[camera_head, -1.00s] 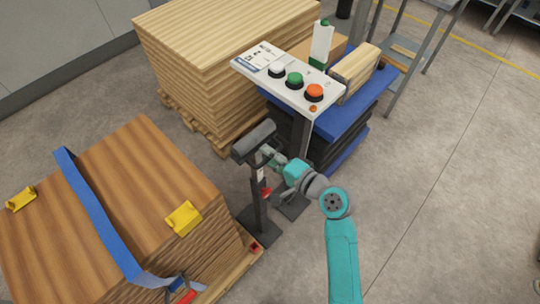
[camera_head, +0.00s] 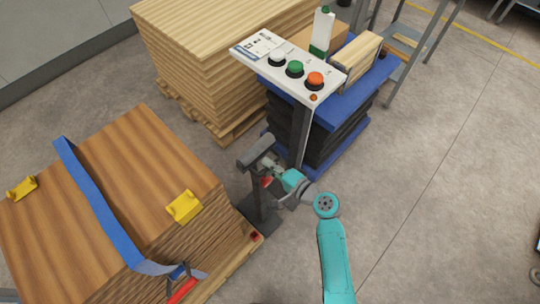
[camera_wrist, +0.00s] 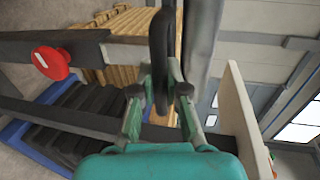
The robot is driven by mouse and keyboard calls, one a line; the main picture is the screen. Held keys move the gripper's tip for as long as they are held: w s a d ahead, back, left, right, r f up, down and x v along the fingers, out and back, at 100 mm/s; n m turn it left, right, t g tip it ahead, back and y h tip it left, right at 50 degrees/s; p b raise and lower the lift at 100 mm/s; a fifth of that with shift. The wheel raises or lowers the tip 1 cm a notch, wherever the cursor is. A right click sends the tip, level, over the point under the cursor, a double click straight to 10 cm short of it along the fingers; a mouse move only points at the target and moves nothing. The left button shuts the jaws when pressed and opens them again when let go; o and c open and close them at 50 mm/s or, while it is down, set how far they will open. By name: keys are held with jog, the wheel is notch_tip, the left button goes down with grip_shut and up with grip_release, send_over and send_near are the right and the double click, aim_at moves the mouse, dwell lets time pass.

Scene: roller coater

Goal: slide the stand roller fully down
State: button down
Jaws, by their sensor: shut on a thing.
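The stand roller (camera_head: 256,152) is a dark grey cylinder on top of a dark post with a flat base plate, beside the brown board stack. A red knob (camera_head: 266,181) sits on the post just below the roller; it also shows as a red round knob in the wrist view (camera_wrist: 50,63). My gripper (camera_head: 275,171) is at the roller's upper part, on its right side. In the wrist view my gripper (camera_wrist: 160,92) has its two fingers closed around a dark, rounded upright part of the stand roller (camera_wrist: 161,45). The contact is partly hidden in the head view.
The brown board stack (camera_head: 130,180), with a blue strap and yellow corner pieces, is close on the left. The button panel (camera_head: 285,70) on its post and the blue lift table (camera_head: 345,125) stand behind. Floor on the right is clear.

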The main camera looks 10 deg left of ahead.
jog(key=shift+s+f, duration=0.1)
jog(key=shift+f, duration=0.25)
jog(key=c, duration=1.2)
grip_release()
jog(key=v, duration=1.2)
